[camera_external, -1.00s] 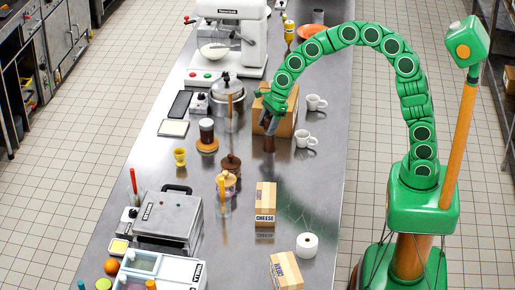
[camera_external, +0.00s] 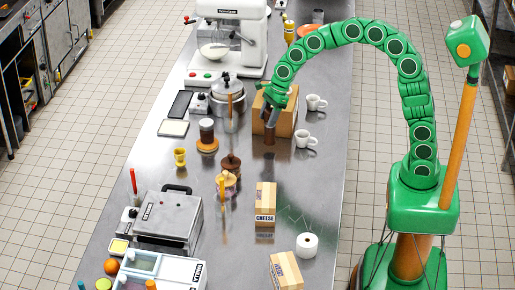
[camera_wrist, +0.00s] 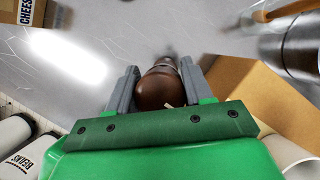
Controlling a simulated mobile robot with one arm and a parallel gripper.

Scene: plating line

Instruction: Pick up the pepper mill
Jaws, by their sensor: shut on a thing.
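The pepper mill is dark brown with a rounded top. In the wrist view the pepper mill (camera_wrist: 157,90) sits between the two grey fingers of my gripper (camera_wrist: 152,82), which are shut on it from both sides. In the external view my gripper (camera_external: 271,115) points down in front of a cardboard box, and the small dark mill (camera_external: 265,127) shows below the fingers. A dark reflection lies on the steel under it. The mill appears slightly above the counter. Its lower part is hidden in the wrist view.
The cardboard box (camera_external: 287,122) stands close behind my gripper, with white mugs (camera_external: 305,138) to its right. A cheese box (camera_external: 265,197) is nearer. The counter between is clear.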

